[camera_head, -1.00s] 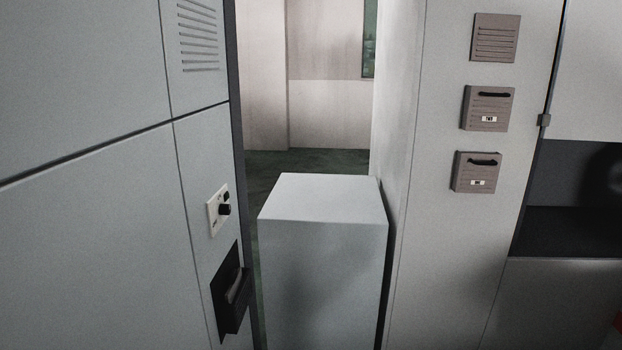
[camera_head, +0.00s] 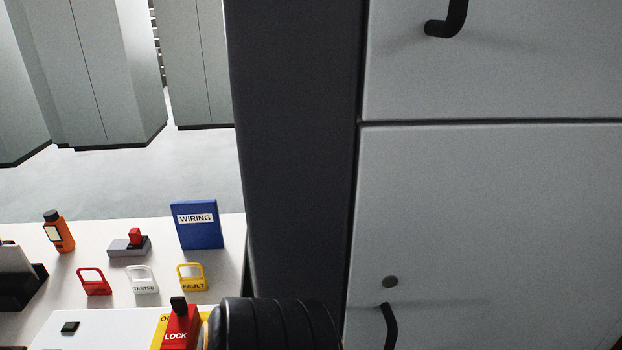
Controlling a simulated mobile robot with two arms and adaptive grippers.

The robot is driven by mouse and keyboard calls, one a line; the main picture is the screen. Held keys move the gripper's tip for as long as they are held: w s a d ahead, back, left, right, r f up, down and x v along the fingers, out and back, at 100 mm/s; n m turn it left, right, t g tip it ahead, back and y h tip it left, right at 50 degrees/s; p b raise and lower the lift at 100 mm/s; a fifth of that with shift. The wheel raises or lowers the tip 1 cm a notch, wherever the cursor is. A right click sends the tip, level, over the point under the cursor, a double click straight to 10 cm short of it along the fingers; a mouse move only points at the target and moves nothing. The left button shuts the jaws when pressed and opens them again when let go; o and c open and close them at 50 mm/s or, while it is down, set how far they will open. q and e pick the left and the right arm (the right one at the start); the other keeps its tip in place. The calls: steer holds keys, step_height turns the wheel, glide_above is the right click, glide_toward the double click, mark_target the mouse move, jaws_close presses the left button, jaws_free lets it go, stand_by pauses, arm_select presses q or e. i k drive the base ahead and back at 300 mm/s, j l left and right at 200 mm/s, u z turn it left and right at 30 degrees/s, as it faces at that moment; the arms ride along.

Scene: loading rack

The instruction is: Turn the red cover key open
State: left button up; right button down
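A red block marked LOCK (camera_head: 178,333) with a black piece on top stands at the bottom of the view. It is cut off by the lower edge. I cannot tell whether it is the red cover key or which way it is turned. A yellow-edged white panel (camera_head: 105,325) lies around it. A smaller red piece (camera_head: 135,236) sits on a grey base (camera_head: 128,247) on the white table.
A grey cabinet (camera_head: 490,220) fills the right.

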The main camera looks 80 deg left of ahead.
mark_target(179, 305)
steer(key=k+u, duration=0.1)
steer(key=u, duration=3.15)
